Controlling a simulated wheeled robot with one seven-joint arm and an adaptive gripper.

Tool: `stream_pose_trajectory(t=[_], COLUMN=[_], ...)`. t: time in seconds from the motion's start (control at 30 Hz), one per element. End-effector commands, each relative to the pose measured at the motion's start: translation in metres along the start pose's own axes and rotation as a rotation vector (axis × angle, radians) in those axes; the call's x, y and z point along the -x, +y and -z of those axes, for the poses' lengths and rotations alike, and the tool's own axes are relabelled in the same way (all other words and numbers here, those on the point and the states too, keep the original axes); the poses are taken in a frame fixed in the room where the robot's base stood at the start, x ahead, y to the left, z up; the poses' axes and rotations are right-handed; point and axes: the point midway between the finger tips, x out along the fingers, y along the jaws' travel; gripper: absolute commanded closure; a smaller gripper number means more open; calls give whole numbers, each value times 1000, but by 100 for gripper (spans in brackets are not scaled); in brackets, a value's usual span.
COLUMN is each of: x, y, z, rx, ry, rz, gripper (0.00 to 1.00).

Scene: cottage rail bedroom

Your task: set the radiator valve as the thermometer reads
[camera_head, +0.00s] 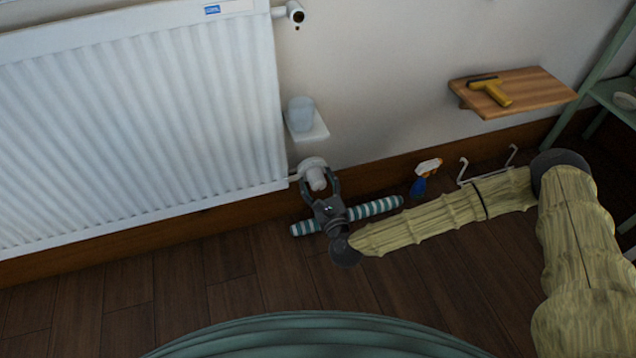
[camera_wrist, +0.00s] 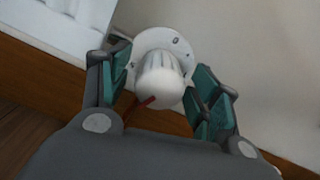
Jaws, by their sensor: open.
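The white radiator valve (camera_head: 316,176) sits at the lower right corner of the radiator (camera_head: 150,130). In the wrist view the valve knob (camera_wrist: 160,82) is ribbed, with a red pointer mark near its lower edge and a round white dial plate behind it. One mark on the plate looks like a 0; the others are too small to read. My gripper (camera_head: 321,182) is open, with its fingers (camera_wrist: 160,88) on either side of the knob. Gaps show between the fingers and the knob. I cannot make out a thermometer in either view.
A small white shelf (camera_head: 318,128) with a pale cup (camera_head: 301,110) is just above the valve. A striped roll (camera_head: 375,207) lies on the floor below. A wooden shelf (camera_head: 535,92) holds a yellow tool (camera_head: 495,92). A spray bottle (camera_head: 420,184) stands by the skirting.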

Motion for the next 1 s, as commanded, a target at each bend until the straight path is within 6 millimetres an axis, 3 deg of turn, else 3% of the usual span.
stream_pose_trajectory(t=[0.27,0.7,1.0], x=[10,86,117], y=[0,0,0], z=[0,1,0], rx=[0,-1,-1], ry=[0,2,1], rz=[-1,-1,0], gripper=[38,38,38])
